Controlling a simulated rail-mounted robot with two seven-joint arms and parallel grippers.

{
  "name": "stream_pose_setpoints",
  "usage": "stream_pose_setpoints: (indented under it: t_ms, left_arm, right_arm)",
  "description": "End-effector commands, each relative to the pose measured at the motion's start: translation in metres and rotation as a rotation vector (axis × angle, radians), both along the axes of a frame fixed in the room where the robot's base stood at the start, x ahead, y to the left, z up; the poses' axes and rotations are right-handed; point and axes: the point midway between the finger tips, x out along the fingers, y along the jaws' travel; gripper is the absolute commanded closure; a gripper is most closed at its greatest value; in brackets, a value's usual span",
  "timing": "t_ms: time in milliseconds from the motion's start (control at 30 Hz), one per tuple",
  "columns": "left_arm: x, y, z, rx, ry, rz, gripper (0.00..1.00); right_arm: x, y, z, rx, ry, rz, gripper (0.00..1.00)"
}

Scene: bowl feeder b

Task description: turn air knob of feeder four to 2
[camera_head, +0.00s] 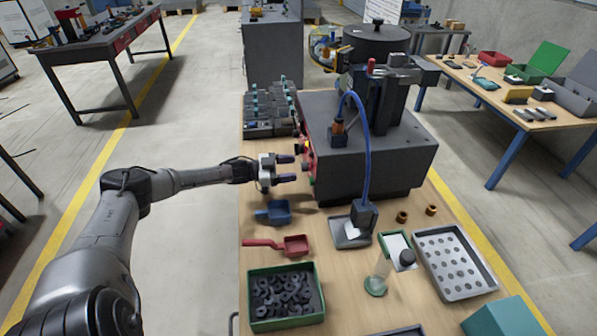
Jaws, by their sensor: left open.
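The feeder (372,160) is a dark grey box with a round dark bowl (376,42) on a column on top. Small red, yellow and dark controls (306,147) sit on its left face, seen edge-on. I cannot tell which is the air knob, nor read any scale or number. My left gripper (288,168) comes in from the left over the table. It is open, its two dark fingers pointing right at the lower part of that face. A small gap seems to lie between fingertips and controls; exact contact is unclear. My right gripper is out of view.
A blue scoop (278,212) and a red scoop (294,245) lie below the gripper, near a green bin (252,308) of dark rings. A blue hose (366,150) hangs in front of the feeder. A perforated tray (488,282) lies at right. Racked parts (268,112) stand behind.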

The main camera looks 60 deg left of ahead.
Motion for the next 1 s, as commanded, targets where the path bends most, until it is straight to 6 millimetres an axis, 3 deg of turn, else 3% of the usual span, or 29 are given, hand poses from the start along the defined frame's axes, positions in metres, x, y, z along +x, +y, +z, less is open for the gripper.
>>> stream_pose_setpoints:
  t_ms: [300,800,1000]
  left_arm:
    - [0.023,-0.011,0.000,0.000,-0.002,-0.001,0.40]
    - [0.028,-0.014,0.000,0.000,0.000,0.000,0.40]
    - [0.028,-0.013,0.000,0.000,0.000,0.000,0.59]
  right_arm:
    - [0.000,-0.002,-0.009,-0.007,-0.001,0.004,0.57]
    - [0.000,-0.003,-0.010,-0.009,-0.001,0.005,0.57]
    - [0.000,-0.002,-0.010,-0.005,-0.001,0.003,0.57]
